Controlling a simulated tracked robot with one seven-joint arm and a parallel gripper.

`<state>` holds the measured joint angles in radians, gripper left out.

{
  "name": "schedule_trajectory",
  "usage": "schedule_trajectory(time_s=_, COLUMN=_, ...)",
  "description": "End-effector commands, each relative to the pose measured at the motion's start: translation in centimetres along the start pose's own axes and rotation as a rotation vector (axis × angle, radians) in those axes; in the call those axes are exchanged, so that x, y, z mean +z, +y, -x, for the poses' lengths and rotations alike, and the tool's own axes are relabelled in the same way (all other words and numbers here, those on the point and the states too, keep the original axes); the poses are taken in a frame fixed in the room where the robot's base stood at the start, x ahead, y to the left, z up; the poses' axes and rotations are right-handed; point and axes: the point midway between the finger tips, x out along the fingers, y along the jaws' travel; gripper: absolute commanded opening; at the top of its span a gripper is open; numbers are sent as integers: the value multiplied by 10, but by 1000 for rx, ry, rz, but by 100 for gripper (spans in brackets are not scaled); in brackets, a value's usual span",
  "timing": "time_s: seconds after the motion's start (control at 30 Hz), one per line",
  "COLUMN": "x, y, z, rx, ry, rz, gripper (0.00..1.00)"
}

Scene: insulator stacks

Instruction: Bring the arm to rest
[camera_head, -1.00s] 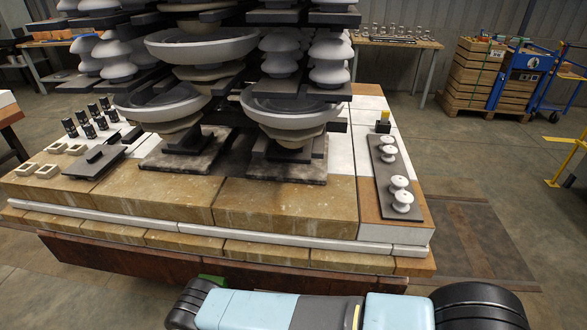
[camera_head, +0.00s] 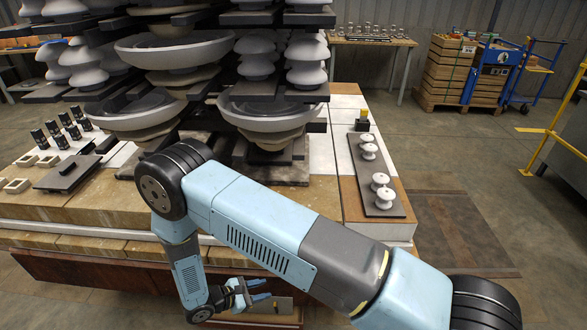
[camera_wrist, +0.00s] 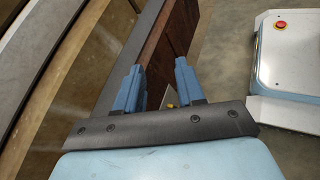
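My arm (camera_head: 265,225) spans the lower half of the head view, with its elbow raised in front of the stone platform and its forearm hanging down. My gripper (camera_head: 266,291) is low in front of the platform's dark front side. In the wrist view, the two blue fingers of my gripper (camera_wrist: 158,82) stand apart with nothing held between them. The insulator stacks (camera_head: 190,48) stand on the platform behind the arm. The elbow hides part of the stack feet.
The platform (camera_head: 90,210) fills the left and middle. A dark plate with white insulators (camera_head: 372,170) lies on its right side. A yellow rail (camera_head: 560,140) and a blue cart (camera_head: 495,70) stand at the right. Floor is open right of the platform.

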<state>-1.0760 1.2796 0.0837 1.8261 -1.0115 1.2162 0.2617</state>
Motion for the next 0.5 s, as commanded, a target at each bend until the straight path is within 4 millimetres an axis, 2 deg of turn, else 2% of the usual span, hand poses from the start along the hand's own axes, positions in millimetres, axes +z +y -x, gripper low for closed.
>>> schedule_trajectory(time_s=0.03, x=15, y=5, z=8, rx=-49, ry=9, rz=-38, gripper=38)
schedule_trajectory(time_s=0.3, x=87, y=22, z=43, rx=-291, ry=53, rz=-211, gripper=38)
schedule_trajectory(time_s=0.5, x=144, y=44, z=54, rx=-417, ry=102, rz=-329, gripper=38)
